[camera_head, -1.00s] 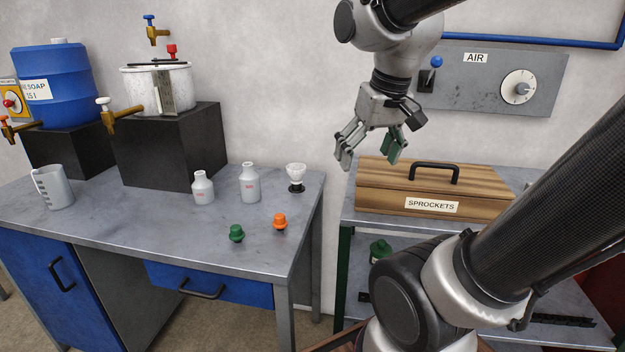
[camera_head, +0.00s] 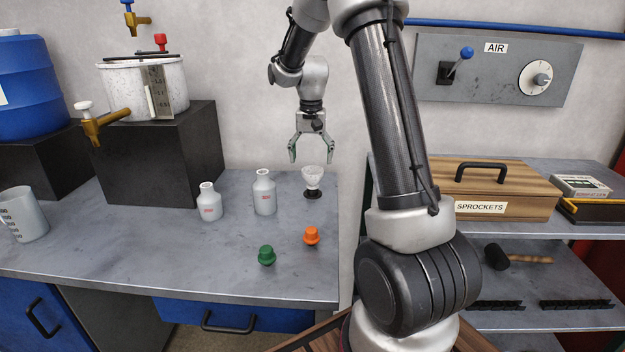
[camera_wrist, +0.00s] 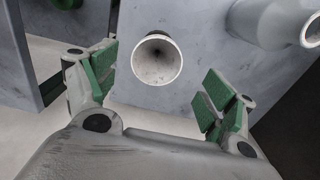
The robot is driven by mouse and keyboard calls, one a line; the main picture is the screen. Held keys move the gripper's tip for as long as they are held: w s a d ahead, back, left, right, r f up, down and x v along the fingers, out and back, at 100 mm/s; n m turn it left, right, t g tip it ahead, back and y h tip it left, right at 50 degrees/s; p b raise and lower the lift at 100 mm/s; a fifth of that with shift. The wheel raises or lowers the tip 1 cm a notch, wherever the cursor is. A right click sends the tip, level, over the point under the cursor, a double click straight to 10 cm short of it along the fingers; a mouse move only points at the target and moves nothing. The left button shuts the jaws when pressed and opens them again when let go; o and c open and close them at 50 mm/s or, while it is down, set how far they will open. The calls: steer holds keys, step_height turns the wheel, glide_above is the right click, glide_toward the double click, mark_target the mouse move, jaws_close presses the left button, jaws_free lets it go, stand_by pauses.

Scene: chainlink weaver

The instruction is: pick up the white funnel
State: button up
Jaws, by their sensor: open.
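The white funnel (camera_head: 313,176) stands upright on a small black base (camera_head: 313,193) near the back right corner of the grey workbench (camera_head: 150,255). In the wrist view the funnel (camera_wrist: 157,60) shows its round open mouth, between and beyond my fingers. My gripper (camera_head: 311,158) is open and empty, pointing down just above the funnel in the head view, apart from it as far as I can tell. In the wrist view my gripper (camera_wrist: 155,90) shows green finger pads on both sides.
Two white bottles (camera_head: 264,193) (camera_head: 209,202) stand left of the funnel. An orange cap (camera_head: 311,236) and a green cap (camera_head: 266,255) lie in front. A dark block (camera_head: 150,165) bears a white pot (camera_head: 145,88). A wooden sprockets box (camera_head: 500,187) is on the shelf at right.

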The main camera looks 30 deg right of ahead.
mark_target(313, 173)
steer(key=f, duration=0.6)
steer(key=shift+s+d, duration=0.1)
steer(key=shift+s, duration=0.15)
steer(key=shift+r, duration=0.1)
steer(key=c, duration=1.1)
